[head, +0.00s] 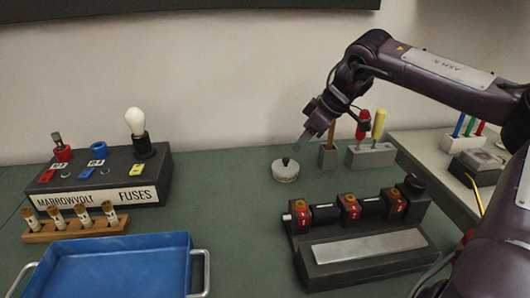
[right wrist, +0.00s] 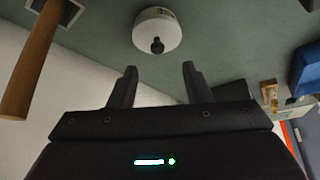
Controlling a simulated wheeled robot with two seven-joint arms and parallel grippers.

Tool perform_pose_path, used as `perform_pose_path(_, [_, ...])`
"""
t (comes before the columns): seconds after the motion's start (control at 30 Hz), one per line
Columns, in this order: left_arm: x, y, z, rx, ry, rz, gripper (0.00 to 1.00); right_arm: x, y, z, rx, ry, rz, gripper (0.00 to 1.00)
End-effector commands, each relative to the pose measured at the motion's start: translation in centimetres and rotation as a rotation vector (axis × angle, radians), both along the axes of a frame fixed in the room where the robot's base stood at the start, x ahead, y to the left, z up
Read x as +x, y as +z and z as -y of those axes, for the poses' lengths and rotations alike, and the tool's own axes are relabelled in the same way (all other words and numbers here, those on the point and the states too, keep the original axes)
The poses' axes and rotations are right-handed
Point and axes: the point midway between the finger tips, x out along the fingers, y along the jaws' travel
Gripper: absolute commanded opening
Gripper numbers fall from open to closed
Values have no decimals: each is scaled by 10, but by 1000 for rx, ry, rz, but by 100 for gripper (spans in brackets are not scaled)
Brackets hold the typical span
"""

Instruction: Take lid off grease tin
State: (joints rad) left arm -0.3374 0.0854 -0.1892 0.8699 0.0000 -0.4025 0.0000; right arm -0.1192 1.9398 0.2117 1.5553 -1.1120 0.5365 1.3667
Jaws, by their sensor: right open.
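The grease tin (head: 285,174) is a small round pale tin with a dark knob on its lid (head: 286,161). It stands on the green table, left of the tool holders. In the right wrist view the tin (right wrist: 158,28) and its dark lid knob (right wrist: 157,46) lie beyond my fingertips. My right gripper (head: 304,137) is above and slightly right of the tin in the head view. In the right wrist view its two fingers (right wrist: 160,68) are apart with nothing between them. The lid appears to sit on the tin. My left gripper is not in view.
A black device with red parts (head: 363,255) lies in front. A fuse box (head: 100,181), a wooden fuse rack (head: 75,226) and a blue tray (head: 110,262) are at left.

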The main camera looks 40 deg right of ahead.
Motion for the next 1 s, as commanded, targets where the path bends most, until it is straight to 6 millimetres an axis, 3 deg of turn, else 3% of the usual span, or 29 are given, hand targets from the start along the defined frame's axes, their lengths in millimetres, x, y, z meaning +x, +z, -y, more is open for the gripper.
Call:
perform_pose_path(0.7, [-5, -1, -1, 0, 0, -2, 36, 32, -66, -14, 0, 0, -3, 45])
perform_pose_path(1.0, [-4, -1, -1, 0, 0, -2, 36, 34, -69, -15, 0, -1, 0, 45])
